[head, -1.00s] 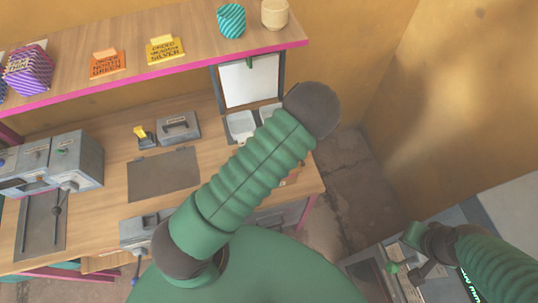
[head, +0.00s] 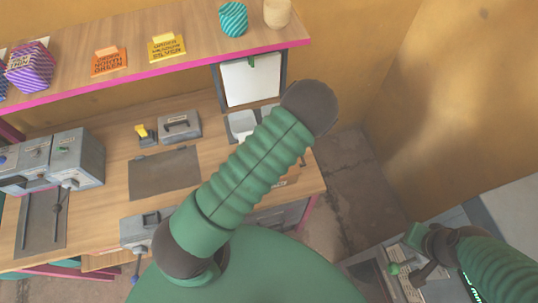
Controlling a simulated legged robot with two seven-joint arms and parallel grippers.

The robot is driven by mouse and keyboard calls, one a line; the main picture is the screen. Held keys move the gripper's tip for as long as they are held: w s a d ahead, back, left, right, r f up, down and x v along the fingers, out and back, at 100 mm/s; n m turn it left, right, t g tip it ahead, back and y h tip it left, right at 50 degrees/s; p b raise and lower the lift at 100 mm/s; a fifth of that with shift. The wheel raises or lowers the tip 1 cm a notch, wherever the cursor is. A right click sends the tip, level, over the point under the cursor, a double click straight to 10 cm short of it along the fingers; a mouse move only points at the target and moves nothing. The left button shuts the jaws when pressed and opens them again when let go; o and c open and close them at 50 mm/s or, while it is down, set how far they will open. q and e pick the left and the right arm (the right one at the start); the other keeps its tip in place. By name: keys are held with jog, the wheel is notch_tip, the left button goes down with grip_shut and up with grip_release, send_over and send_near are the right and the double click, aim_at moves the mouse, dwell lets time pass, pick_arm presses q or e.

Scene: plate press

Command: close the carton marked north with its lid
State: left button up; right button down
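No carton that I can read as north, and no lid for one, can be made out. A purple striped carton-like box (head: 30,66) stands on the upper shelf at far left; its label is too small to read surely. An orange order card (head: 109,61) on that shelf appears to read north, green. My green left arm crosses the middle, but its gripper is out of view. My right gripper (head: 420,262) seems to be the dark part at lower right, by a grey unit with a green knob; its fingers are unclear.
The shelf (head: 150,77) also holds a yellow card (head: 167,47), a teal striped cup (head: 233,19) and a beige cup (head: 277,12). Below, the wooden bench (head: 115,165) carries grey machines (head: 75,158), a dark mat (head: 163,174) and a grey box (head: 180,127). Floor shows to the right.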

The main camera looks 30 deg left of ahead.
pick_arm(q)
jog(key=shift+o, duration=0.7)
jog(key=shift+w+a, duration=0.2)
pick_arm(e)
jog(key=shift+w+a+r, duration=0.1)
jog(key=shift+a, duration=0.35)
pick_arm(q)
jog(key=shift+d+r, duration=0.1)
jog(key=shift+d, duration=0.1)
pick_arm(e)
jog(key=shift+d, duration=0.2)
pick_arm(q)
jog(key=shift+o, duration=0.7)
jog(key=o, duration=0.4)
jog(key=shift+d, duration=0.1)
jog(key=shift+c, duration=0.2)
jog(key=shift+w, duration=0.1)
pick_arm(e)
jog(key=shift+d, duration=0.1)
pick_arm(q)
jog(key=shift+r+p, duration=3)
jog(key=shift+r, duration=0.55)
pick_arm(e)
jog(key=v, duration=0.2)
jog(key=w+v, duration=0.1)
jog(key=v, duration=0.2)
jog(key=shift+r, duration=0.4)
